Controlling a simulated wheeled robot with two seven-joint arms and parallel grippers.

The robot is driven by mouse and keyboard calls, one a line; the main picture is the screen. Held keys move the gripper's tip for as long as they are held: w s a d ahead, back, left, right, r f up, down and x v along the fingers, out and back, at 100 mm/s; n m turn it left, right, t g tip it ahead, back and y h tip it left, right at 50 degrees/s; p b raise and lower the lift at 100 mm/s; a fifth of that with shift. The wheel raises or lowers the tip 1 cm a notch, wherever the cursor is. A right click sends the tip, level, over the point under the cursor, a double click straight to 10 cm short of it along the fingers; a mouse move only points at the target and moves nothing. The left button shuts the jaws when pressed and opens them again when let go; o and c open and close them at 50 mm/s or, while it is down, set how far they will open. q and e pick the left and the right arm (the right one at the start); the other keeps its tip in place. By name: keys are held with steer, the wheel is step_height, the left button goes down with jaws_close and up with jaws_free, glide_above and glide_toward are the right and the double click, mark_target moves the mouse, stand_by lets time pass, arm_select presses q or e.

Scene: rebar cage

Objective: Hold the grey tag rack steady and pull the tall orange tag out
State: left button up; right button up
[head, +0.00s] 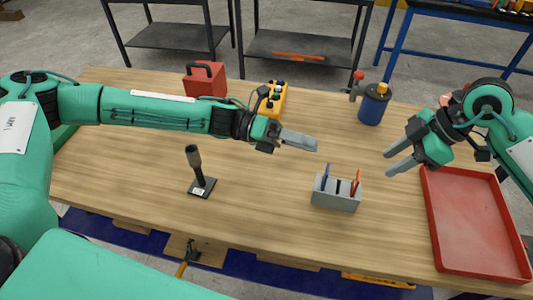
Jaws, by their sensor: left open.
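The grey tag rack (335,200) stands on the wooden table, right of centre and near the front. The orange tag (355,183) stands upright at its right end. A blue tag (325,178) is at the left end, with a small dark tag between them. My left gripper (312,143) is open and empty, above the table behind the rack and a little to its left. My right gripper (388,162) is open and empty, with its fingers apart, to the right of and behind the rack. Neither gripper touches the rack.
A red tray (431,224) lies at the right. A black stand (202,187) is left of the rack. A red box (205,80), a yellow control box (272,103) and a blue canister (373,107) stand at the back. The wood around the rack is clear.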

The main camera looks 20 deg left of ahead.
arm_select(q)
steer(key=w+a+f+m+y, duration=0.2)
steer(key=a+f+m+y, duration=0.2)
steer(key=a+f+m, duration=0.45)
glide_toward(335, 194)
steer(key=d+f, duration=0.1)
steer(key=w+d+f, duration=0.1)
steer(key=f, duration=0.1)
steer(key=w+d+f, duration=0.1)
steer(key=shift+d+f, duration=0.2)
steer(key=shift+d, duration=0.15)
steer(key=c, duration=1)
